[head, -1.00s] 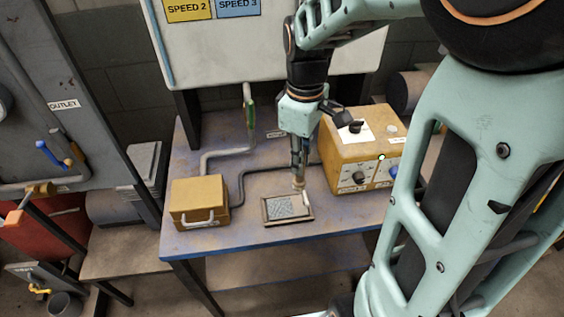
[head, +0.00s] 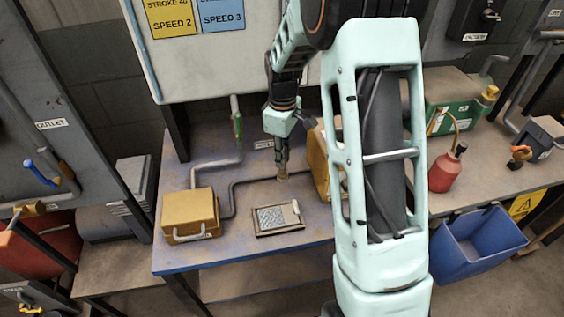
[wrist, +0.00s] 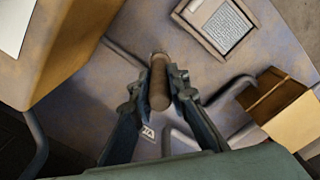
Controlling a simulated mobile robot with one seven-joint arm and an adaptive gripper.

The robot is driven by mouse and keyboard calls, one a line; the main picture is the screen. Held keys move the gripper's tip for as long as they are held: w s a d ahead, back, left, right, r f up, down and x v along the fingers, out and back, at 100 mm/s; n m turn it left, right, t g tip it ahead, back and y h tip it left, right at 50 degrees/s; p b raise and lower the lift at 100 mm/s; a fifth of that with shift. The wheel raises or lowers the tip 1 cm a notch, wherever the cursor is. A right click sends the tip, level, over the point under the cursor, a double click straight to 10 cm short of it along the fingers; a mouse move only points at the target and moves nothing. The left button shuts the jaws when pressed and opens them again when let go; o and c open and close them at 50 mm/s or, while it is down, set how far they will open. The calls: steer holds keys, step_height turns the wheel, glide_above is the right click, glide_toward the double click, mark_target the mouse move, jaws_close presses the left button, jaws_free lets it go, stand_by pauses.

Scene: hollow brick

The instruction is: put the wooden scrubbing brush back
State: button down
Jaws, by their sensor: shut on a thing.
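My gripper (head: 283,166) is shut on the wooden scrubbing brush (wrist: 159,82), which shows as a brown cylinder between the fingers in the wrist view. In the head view only a small brown end of the brush (head: 282,178) shows below the fingers. The gripper points down over the blue-grey bench (head: 230,240), behind a shallow framed tray (head: 278,233). I cannot tell the brush's exact height above the bench. A small label (wrist: 148,132) lies on the bench near the fingers in the wrist view.
The tray holds a grey mesh pad and a pale piece. A yellow box with a handle (head: 190,214) stands left. A larger yellow control box (head: 318,160) stands right, partly hidden by my arm. A bent grey pipe (head: 212,165) runs behind. The bench's front strip is clear.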

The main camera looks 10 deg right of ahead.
steer(key=shift+w+f, duration=0.45)
steer(key=shift+f, duration=0.15)
steer(key=shift+d+f, duration=0.1)
steer(key=shift+f, duration=1.4)
steer(key=shift+f, duration=0.1)
steer(key=shift+f, duration=0.15)
steer(key=c, duration=1.8)
jaws_free()
steer(key=shift+c, duration=0.2)
step_height(320, 180, up, 12)
steer(key=shift+r, duration=0.25)
